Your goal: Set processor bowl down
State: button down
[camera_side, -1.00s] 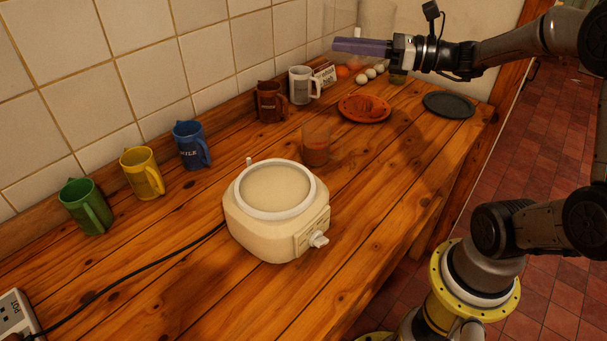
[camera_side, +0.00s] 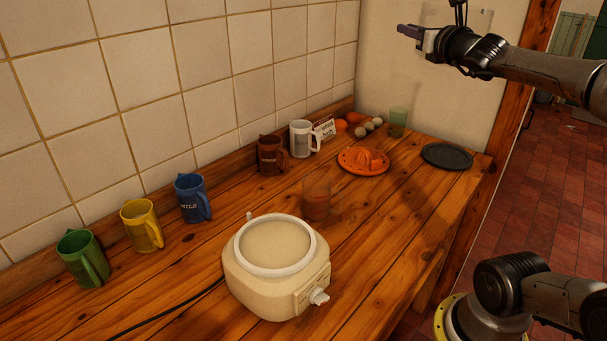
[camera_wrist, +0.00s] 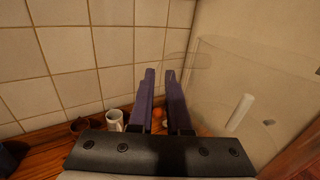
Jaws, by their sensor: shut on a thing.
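The processor bowl is clear and hard to make out. In the wrist view the bowl (camera_wrist: 245,85) shows as a faint see-through wall to the right of the fingers, with a white rod inside. My gripper (camera_wrist: 160,76) has its purple fingers shut on part of it, with a narrow gap between them. In the side view my gripper (camera_side: 408,31) is high above the far end of the counter, and the bowl's faint outline is near it. The cream processor base (camera_side: 275,265) stands on the counter with its round top open and empty.
Green (camera_side: 82,258), yellow (camera_side: 142,225), blue (camera_side: 190,198), brown (camera_side: 271,156) and white (camera_side: 303,138) mugs line the tiled wall.

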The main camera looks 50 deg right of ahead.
aim_at(419, 53)
jog(key=shift+m+g+h, duration=0.5)
jog(key=shift+m+h, duration=0.2)
jog(key=shift+h, duration=0.2)
jog(key=shift+s+d+f, duration=0.4)
jog(key=shift+d+f, duration=0.3)
jog(key=shift+f, duration=0.05)
jog(key=shift+s+d+f, duration=0.35)
jog(key=shift+d+f, duration=0.35)
jog(key=shift+f, duration=0.05)
jog(key=shift+r, duration=0.15)
jog(key=w+a+f+n+t+y, duration=0.4)
jog(key=w+a+f+n+y, duration=0.2)
jog(key=a+f+y, duration=0.35)
jog(key=shift+s+a+f+n+y, duration=0.8)
jog(key=shift+a+f, duration=1.5)
jog(key=shift+f, duration=1.7)
jog(key=shift+s+a+f+n+y, duration=0.3)
jog(key=shift+a+f+n+y, duration=0.5)
jog(key=shift+a+f, duration=2.4)
jog(key=shift+s+a+f+n+y, duration=0.55)
jog(key=shift+a+f+y, duration=0.7)
jog(key=shift+f, duration=3.55)
jog(key=shift+a+f, duration=0.15)
jog(key=shift+a, duration=0.05)
